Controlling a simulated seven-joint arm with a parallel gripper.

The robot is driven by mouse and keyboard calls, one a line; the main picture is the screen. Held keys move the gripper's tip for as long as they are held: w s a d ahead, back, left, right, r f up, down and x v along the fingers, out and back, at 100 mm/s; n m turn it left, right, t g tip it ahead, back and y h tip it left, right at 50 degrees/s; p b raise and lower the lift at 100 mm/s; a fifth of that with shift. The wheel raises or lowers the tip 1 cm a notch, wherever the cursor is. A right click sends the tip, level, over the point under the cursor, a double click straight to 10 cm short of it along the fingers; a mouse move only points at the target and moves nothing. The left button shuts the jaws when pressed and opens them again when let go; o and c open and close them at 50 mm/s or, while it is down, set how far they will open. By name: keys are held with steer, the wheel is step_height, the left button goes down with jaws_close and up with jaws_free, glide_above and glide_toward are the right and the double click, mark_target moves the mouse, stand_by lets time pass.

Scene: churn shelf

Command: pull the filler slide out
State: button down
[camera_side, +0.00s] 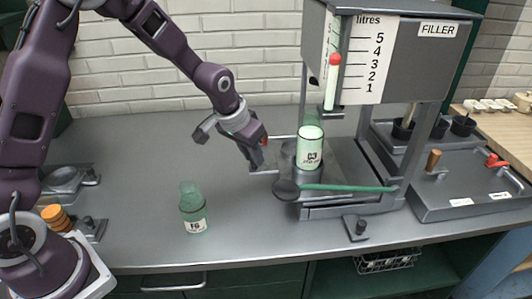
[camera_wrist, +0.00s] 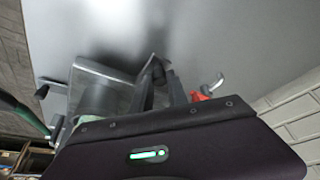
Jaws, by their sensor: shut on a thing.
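The filler (camera_side: 380,55) stands at the right with a level scale on its front. Its slide (camera_side: 340,200) is a grey tray at the base, with a metal cup holder (camera_side: 288,158) whose cylinder also shows in the wrist view (camera_wrist: 95,97). A bottle (camera_side: 310,150) with pale contents stands upright at the slide, under the spout. My gripper (camera_side: 259,165) is at the slide's left end, shut on what looks like its handle bar (camera_side: 266,172). In the wrist view my fingers (camera_wrist: 158,75) partly hide the grip.
A green bottle (camera_side: 193,212) stands upright on the counter, left of the slide. A green-handled ladle-like piece (camera_side: 345,188) crosses the filler's front. A small grey block (camera_side: 355,228) sits near the counter edge. The counter between bottle and back wall is clear.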

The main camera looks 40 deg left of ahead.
steer(key=s+a, duration=0.6)
steer(key=a, duration=0.1)
steer(key=shift+s, duration=0.4)
steer(key=c, duration=1.3)
jaws_free()
steer(key=shift+d, duration=0.1)
steer(key=v, duration=0.7)
